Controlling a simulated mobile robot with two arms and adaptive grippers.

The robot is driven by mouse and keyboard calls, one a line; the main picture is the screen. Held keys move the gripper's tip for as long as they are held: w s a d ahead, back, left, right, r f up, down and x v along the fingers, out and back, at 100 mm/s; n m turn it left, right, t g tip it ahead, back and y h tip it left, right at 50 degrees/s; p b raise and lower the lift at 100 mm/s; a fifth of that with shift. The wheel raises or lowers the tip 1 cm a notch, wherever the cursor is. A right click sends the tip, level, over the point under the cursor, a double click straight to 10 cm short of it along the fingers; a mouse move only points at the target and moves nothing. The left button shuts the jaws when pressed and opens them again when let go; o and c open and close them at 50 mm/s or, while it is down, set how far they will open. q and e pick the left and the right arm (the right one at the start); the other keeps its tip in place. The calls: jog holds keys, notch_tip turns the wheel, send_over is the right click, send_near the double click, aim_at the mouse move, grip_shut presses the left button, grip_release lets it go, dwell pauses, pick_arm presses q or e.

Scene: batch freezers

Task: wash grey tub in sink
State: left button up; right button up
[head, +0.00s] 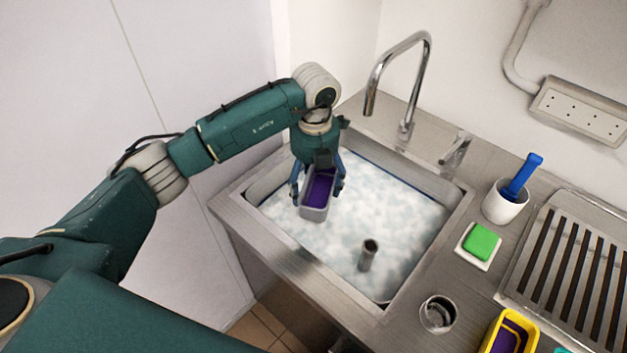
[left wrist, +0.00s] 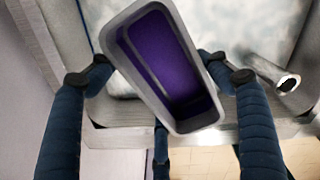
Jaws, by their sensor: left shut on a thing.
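The grey tub (head: 316,213) has a purple inside and is held over the left part of the sink (head: 290,262). My left gripper (head: 318,190) is shut on the tub, with fingers on both sides of it. The tub also shows in the left wrist view (left wrist: 208,118), between my left gripper's fingertips (left wrist: 165,80). The sink is full of white, foamy water (head: 400,215). I cannot tell whether the tub's bottom touches the foam. My right gripper is not in view.
A metal tube (head: 367,256) stands up from the foam. A tall tap (head: 405,90) is behind the sink. On the right are a green sponge (head: 482,241) on a white dish, a blue-handled brush (head: 522,177) in a white cup, a slatted drainer (head: 575,265) and a yellow tub (head: 496,330).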

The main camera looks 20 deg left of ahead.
pick_arm(q)
jog(key=shift+f+b, duration=4.95)
jog(key=shift+f, duration=2.15)
jog(key=shift+a, duration=0.1)
